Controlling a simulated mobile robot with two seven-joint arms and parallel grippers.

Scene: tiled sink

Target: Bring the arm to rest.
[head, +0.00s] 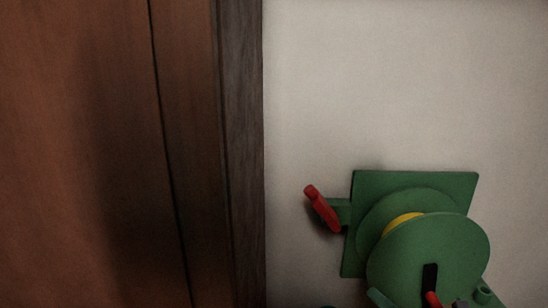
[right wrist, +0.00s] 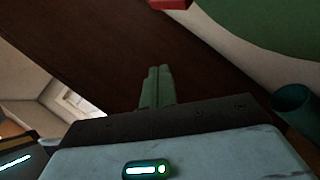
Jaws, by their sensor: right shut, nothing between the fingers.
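My right gripper (right wrist: 157,88) shows in the right wrist view with its two green fingers together and nothing between them. In the head view, only a pale green tip at the bottom edge, in front of the reel, may belong to it; I cannot tell for sure. My left gripper is not in view.
A green hose reel (head: 430,248) with a yellow core and a red-handled valve (head: 322,208) is mounted on the pale wall (head: 400,80). The reel also shows in the right wrist view (right wrist: 275,30). A brown wooden door (head: 80,150) with a dark frame (head: 240,150) stands left.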

